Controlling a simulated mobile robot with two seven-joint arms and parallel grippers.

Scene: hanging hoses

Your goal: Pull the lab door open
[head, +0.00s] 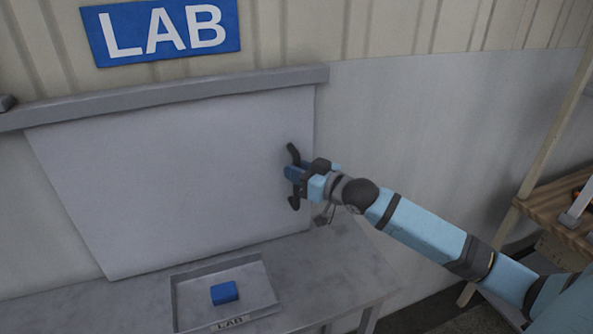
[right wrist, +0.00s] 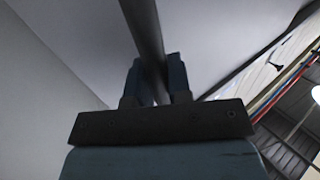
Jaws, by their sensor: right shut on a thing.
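The lab door is a plain pale grey panel (head: 180,165) under a grey rail, below the blue LAB sign (head: 160,32). A dark upright bar handle (head: 293,152) is at the door's right edge. My right gripper (head: 293,174) is shut on the handle's middle, and the bar's ends show above and below it. In the right wrist view the handle (right wrist: 143,25) runs between the two fingers of my right gripper (right wrist: 157,84). The door's right edge is close to the wall; I cannot tell if there is a gap. My left gripper is not in view.
A grey table (head: 318,268) stands in front of the door's lower edge. On it is a grey tray (head: 178,300) labelled LAB, with a blue block (head: 224,292) inside. A wooden shelf (head: 548,208) is at the right. The wall right of the door is bare.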

